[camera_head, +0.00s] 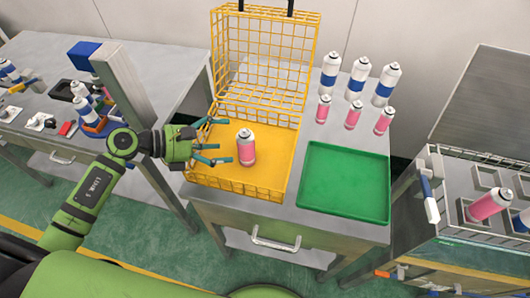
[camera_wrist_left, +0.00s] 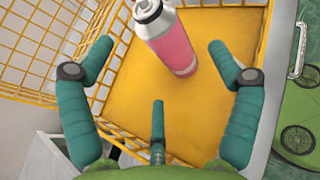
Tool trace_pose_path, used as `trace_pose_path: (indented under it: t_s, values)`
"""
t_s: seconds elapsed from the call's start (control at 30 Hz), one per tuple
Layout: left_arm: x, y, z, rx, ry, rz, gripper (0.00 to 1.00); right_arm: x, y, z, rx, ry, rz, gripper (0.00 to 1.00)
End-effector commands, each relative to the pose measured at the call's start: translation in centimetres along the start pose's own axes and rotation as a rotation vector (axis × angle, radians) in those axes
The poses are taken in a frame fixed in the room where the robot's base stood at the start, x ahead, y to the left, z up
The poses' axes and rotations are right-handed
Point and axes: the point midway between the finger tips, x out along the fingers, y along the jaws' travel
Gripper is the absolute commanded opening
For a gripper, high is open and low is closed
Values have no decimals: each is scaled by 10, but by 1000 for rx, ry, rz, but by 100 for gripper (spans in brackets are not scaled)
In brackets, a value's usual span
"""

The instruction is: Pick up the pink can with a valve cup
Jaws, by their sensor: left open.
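A pink can (camera_head: 246,149) with a silver top stands upright in the yellow wire basket (camera_head: 228,186). It also shows in the left wrist view (camera_wrist_left: 178,45), ahead of the fingers. My left gripper (camera_head: 222,147) is open just left of this can, its teal fingers spread and pointing toward it. In the left wrist view the fingers of my left gripper (camera_wrist_left: 158,62) show apart with nothing between their tips; the can is beyond them. Smaller pink cans (camera_head: 353,114) stand on the table at the back right. My right gripper is not seen.
Blue-banded cans (camera_head: 356,77) stand behind the small pink ones. An empty green tray (camera_head: 345,183) lies right of the basket. The basket's tall yellow mesh panel (camera_head: 262,55) rises behind. A pink can (camera_head: 489,205) sits in a rack at the right. A grey post (camera_head: 120,85) stands left.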

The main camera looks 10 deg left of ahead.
Motion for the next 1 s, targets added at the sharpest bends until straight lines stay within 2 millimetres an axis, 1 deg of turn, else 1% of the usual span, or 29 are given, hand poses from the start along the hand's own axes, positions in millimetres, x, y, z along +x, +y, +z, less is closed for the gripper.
trace_pose_path:
  t_s: [0.03, 0.07, 0.2, 0.3, 0.43, 0.6, 0.7, 0.9, 0.93, 0.97, 1.0]
  values:
    - [2, 0, -5, 2, 1, 0, 90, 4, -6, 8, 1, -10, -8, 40]
    - [3, 0, -4, 2, 0, 0, 90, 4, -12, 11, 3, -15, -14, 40]
    - [13, 0, -2, -1, -3, 0, 90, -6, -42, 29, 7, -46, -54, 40]
    - [21, 0, -1, -2, -3, 0, 90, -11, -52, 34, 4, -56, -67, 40]
    - [42, 0, 1, -5, -5, 0, 90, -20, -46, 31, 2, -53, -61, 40]
    - [66, 0, 0, -4, -4, 1, 90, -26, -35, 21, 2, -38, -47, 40]
    - [72, 0, -3, -2, -1, 1, 90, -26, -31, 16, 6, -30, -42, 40]
    - [73, 0, -4, -1, 0, 1, 90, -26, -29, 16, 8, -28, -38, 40]
    - [73, 0, -4, -1, 0, 1, 86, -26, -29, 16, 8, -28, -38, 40]
    - [72, 0, -4, -1, 0, 1, 74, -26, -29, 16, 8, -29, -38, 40]
    - [72, 0, -4, -1, 0, 0, 58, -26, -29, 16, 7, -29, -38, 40]
